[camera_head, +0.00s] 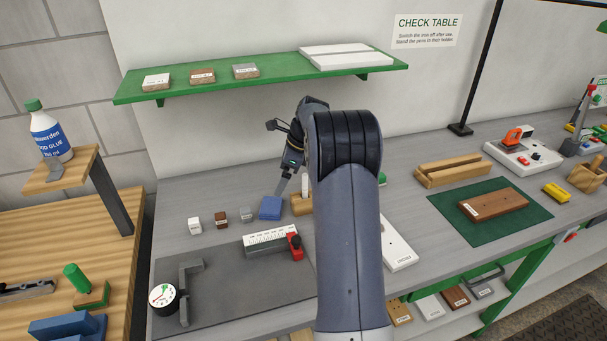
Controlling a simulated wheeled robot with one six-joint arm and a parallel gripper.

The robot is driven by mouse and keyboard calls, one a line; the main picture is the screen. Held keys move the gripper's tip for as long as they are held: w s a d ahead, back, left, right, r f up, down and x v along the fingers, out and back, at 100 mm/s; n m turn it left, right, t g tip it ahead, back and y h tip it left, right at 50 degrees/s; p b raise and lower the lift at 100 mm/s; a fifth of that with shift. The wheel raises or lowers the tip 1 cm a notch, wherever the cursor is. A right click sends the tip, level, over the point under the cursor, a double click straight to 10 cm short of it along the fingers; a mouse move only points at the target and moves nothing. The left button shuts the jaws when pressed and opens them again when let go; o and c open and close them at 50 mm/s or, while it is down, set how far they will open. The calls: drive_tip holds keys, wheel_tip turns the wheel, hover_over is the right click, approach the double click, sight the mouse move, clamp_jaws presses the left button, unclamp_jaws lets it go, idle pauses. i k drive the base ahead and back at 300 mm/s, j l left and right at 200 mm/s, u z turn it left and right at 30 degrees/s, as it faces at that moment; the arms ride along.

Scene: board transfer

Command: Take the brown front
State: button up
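A brown board (493,204) with a small white label lies flat on the dark green mat (462,229) on the right part of the grey table. Another brown piece (455,298) with a label stands among other labelled fronts on the shelf under the table. I cannot tell which of them is called the brown front. My gripper (281,188) points down above the table near the blue block (270,208), well left of the mat. My own arm hides part of it, and its opening cannot be made out.
A wooden holder (455,171) and a white soldering station (523,152) stand behind the mat. A white board (397,248) lies partly hidden behind my arm. A red-handled grey fixture (272,244) and small sample blocks (222,220) stand to the left. A green wall shelf (270,83) hangs above.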

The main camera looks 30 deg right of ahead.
sight(486, 207)
drive_tip(key=z, duration=2.3)
